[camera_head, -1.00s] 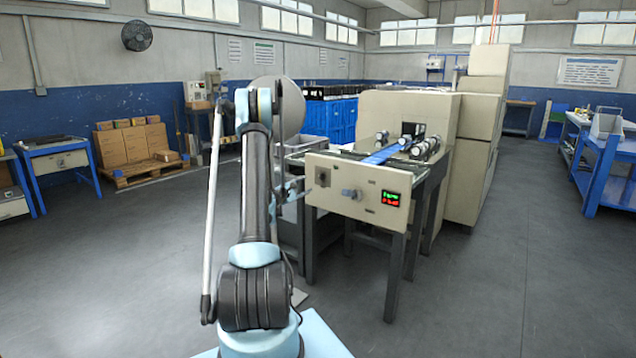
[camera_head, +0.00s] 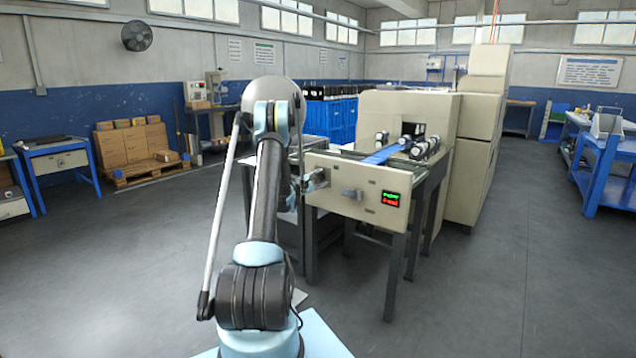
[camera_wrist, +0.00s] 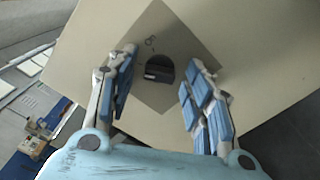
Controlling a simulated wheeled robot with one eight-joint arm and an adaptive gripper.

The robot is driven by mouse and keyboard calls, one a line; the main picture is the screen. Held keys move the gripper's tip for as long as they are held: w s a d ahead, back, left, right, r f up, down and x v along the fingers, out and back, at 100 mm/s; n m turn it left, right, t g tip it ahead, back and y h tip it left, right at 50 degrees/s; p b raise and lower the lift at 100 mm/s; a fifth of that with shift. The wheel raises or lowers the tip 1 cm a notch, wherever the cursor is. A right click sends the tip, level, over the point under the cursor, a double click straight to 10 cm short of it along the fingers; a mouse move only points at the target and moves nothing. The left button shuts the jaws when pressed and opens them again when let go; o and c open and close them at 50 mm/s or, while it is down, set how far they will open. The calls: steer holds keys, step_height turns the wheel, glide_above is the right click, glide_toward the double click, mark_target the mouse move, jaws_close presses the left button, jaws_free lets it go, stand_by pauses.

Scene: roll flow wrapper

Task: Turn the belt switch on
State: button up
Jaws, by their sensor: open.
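The belt switch (camera_wrist: 159,70) is a dark round knob on a grey square plate (camera_wrist: 180,38), which appears as a diamond in the wrist view. The plate is on the beige front panel (camera_head: 372,206) of the wrapper's conveyor. My gripper (camera_wrist: 163,60) is open, with one blue-padded finger on each side of the knob. A gap shows between the knob and each finger; how far the tips are from the plate I cannot tell.
A grey knob (camera_head: 352,194) and a lit red and green display (camera_head: 390,199) are on the same panel, right of my gripper. The blue belt (camera_head: 382,155) runs behind the panel. Blue crates (camera_head: 335,120) stand behind. The floor right of the conveyor is clear.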

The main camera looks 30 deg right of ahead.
steer(key=c, duration=1)
steer(key=shift+c, duration=0.2)
